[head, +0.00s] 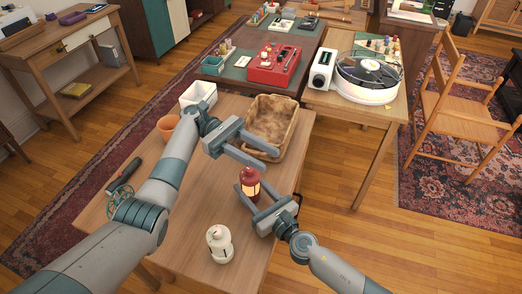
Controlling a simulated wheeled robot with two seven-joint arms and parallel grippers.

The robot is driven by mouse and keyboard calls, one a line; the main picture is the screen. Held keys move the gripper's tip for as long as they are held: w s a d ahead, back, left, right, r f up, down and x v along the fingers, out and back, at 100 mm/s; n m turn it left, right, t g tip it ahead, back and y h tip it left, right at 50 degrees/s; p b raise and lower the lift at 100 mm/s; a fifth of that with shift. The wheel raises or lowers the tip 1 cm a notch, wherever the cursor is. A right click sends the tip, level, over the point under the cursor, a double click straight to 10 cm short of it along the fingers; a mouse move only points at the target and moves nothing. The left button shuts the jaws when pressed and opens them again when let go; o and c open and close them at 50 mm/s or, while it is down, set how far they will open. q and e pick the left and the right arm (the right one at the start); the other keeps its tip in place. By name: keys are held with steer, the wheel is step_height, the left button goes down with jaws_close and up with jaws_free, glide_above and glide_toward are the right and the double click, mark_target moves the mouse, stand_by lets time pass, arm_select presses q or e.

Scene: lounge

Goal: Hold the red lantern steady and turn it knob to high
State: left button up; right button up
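The red lantern (250,182) stands upright on the wooden table (190,245), its glowing window facing me. My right gripper (250,184) reaches in from the lower right, with one finger on each side of the lantern. Whether both fingers press on it cannot be seen. My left gripper (270,160) is open and empty, above and behind the lantern, in front of the tan basket. The lantern's knob cannot be made out.
A white lantern-like object (219,243) stands near the front. A tan basket (271,124), a white container (198,95) and a terracotta pot (167,127) are at the back. A dark-handled tool (124,174) lies at the left edge.

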mark_target(250, 169)
arm_select(q)
steer(key=shift+r, duration=0.75)
steer(key=shift+r, duration=0.1)
step_height(250, 169, up, 5)
steer(key=w+d+m+t+y, duration=0.1)
steer(key=d+m+t+y, duration=0.2)
steer(key=t+y, duration=0.55)
steer(key=w+a+f+m+t+y, duration=0.1)
steer(key=a+t+y, duration=0.2)
steer(key=a+y, duration=0.2)
steer(key=shift+w+a+m, duration=0.2)
steer(key=shift+a+m, duration=0.1)
steer(key=shift+a, duration=0.2)
steer(key=shift+f+y, duration=0.2)
steer(key=shift+y, duration=0.05)
step_height(250, 169, down, 12)
steer(key=shift+r, duration=0.15)
